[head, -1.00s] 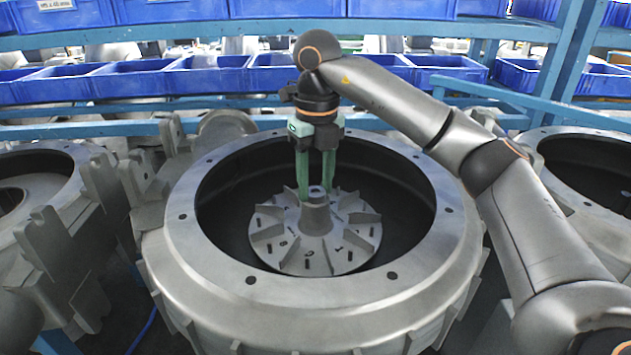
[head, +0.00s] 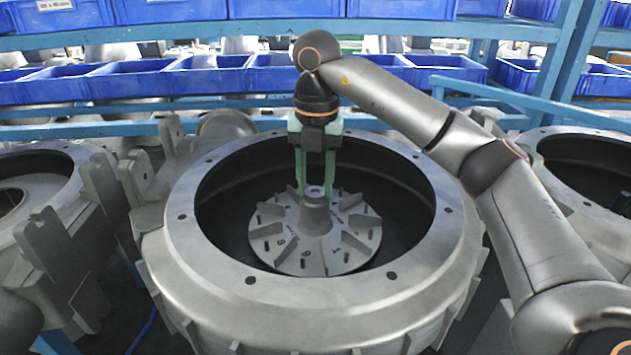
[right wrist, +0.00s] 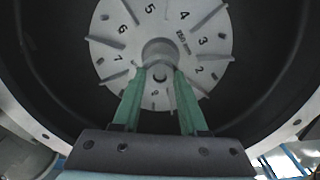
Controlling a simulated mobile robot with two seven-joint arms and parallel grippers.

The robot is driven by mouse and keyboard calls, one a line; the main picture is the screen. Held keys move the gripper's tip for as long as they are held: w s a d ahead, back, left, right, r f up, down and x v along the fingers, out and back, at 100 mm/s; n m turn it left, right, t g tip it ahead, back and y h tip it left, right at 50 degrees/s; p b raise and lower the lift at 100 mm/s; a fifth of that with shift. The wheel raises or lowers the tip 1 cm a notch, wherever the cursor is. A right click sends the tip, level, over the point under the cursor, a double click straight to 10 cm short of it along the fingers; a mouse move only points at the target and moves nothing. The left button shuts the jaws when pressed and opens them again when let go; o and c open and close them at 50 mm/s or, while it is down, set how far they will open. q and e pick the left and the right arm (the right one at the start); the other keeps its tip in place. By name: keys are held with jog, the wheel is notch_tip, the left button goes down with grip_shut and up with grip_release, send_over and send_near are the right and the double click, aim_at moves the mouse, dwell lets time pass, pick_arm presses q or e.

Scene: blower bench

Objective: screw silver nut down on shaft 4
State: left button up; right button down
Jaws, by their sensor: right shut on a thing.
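A grey bladed wheel (head: 275,240) with numbers around its face lies inside a large round metal housing (head: 210,252). Its raised central hub (head: 316,216) has a small round top. The wheel also shows in the right wrist view (right wrist: 117,45). My right gripper (head: 315,188) points down from above, its green fingers on either side of the hub top. In the right wrist view my right gripper (right wrist: 160,75) is closed on the hub top between its fingertips. I cannot make out a separate silver nut or a shaft labelled 4. My left gripper is not in view.
The housing's thick rim (head: 400,285) with bolt holes surrounds the wheel, with a dark gap between. Similar housings stand at left (head: 75,150) and right (head: 560,133). Blue bins (head: 130,80) line a rack behind. My right arm crosses over the right of the housing.

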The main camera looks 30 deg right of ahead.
jog(key=m, duration=1.2)
jog(key=shift+m, duration=0.4)
jog(key=m, duration=0.4)
jog(key=shift+m, duration=0.3)
jog(key=c, duration=0.7)
grip_release()
